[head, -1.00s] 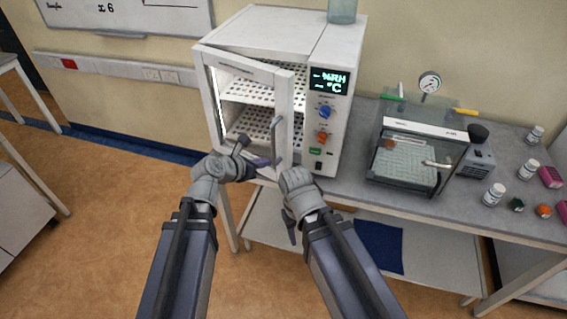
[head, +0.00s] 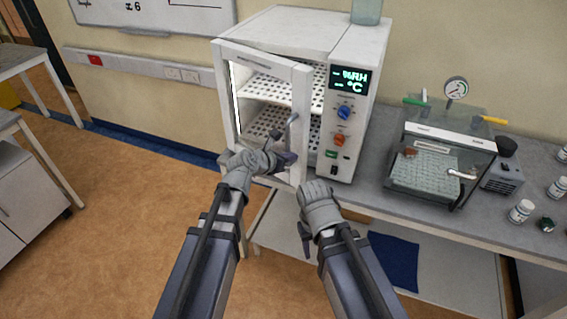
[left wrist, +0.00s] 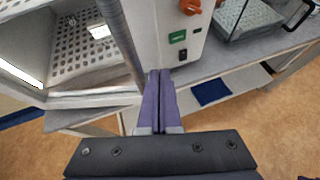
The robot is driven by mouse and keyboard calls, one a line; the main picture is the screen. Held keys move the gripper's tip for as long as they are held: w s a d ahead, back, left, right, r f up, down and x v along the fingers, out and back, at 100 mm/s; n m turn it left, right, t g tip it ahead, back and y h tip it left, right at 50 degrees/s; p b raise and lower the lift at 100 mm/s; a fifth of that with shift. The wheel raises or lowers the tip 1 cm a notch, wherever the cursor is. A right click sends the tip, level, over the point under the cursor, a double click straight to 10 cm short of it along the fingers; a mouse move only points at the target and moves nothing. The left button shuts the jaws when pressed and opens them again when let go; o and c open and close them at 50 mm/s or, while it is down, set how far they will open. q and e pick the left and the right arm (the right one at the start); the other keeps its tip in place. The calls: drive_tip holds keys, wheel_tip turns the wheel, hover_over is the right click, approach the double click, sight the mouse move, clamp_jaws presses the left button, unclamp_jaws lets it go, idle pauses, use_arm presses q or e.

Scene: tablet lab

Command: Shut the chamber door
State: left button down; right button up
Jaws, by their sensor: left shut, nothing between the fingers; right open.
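The white chamber (head: 290,32) stands on the bench with its glass-panelled door (head: 301,95) ajar. The door hangs from its left side, with its free right edge out in front of the chamber. A grey bar handle (head: 292,130) stands upright near that edge; its lower part is hidden by my left gripper. My left gripper (head: 287,160) is shut and empty at the lower part of the door. In the left wrist view its fingers (left wrist: 160,80) are beside the handle (left wrist: 122,42); contact is unclear. My right gripper (head: 306,245) is open, low in front of the bench.
Perforated shelves (head: 268,122) show inside the chamber. A clear box with a gauge (head: 440,165) stands to the right on the bench (head: 375,190), with small bottles (head: 521,211) beyond it. A lower shelf (head: 440,262) holds a blue sheet (head: 393,252). Open floor lies left.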

sight(302, 150)
use_arm(q)
drive_tip(key=shift+w+d+r, duration=0.1)
drive_tip(key=shift+w+d, duration=0.35)
drive_tip(key=shift+w, duration=0.2)
drive_tip(key=shift+w+d, duration=0.45)
drive_tip(key=shift+w, duration=0.2)
drive_tip(key=shift+w+d, duration=0.1)
drive_tip(key=w+d, duration=0.4)
drive_tip(key=w, duration=0.2)
drive_tip(key=shift+w+d, duration=0.2)
drive_tip(key=shift+d, duration=0.2)
drive_tip(key=shift+s, duration=0.1)
